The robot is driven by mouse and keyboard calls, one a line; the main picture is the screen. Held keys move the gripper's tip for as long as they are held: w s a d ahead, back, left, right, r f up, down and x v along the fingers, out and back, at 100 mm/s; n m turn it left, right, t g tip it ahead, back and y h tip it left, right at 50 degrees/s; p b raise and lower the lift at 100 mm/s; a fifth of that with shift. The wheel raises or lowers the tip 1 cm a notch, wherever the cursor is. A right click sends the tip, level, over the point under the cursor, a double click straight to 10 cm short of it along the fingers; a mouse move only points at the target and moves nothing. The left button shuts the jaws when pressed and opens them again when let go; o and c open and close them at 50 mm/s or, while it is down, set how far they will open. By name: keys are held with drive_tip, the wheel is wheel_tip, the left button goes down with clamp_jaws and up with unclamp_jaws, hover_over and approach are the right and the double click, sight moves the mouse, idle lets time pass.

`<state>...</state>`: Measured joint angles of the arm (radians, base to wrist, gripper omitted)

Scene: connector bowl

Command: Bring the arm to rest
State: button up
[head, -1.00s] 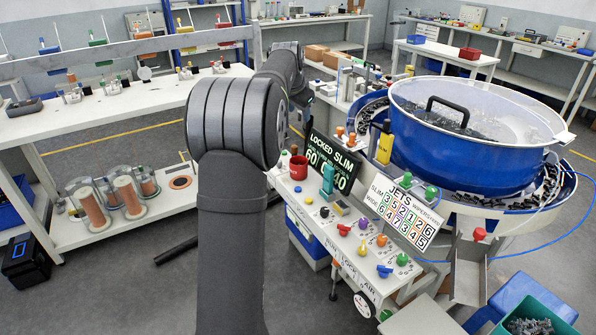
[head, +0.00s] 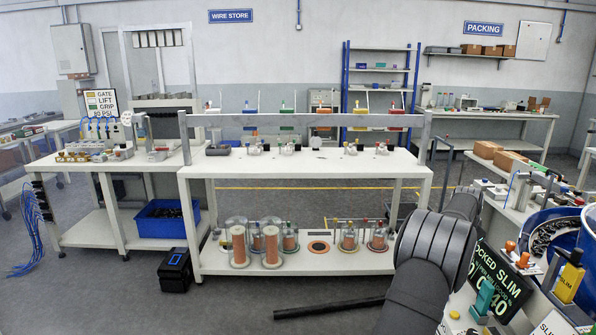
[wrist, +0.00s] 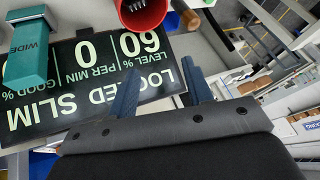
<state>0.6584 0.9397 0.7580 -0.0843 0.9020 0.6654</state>
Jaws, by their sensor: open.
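My gripper (wrist: 160,66) shows in the wrist view with its two blue fingers spread apart and nothing between them. The fingers lie in front of the lower edge of the black LOCKED SLIM display (wrist: 90,92), which appears upside down. I cannot tell the gap between them. In the head view my dark arm rises at the lower right, and my gripper is hidden or out of frame. The display (head: 497,283) shows partly behind my arm there.
A teal WIDE block (wrist: 28,52) and a red cup (wrist: 142,12) are near the display. The blue bowl (head: 540,232) is cut off at the right. A white bench (head: 310,170) with wire spools below stands in the middle. Grey floor (head: 110,285) is open at left.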

drive_tip(key=shift+w+d+r, duration=0.2)
drive_tip(key=shift+w+d, duration=0.15)
drive_tip(key=shift+w, duration=0.05)
idle(0.4)
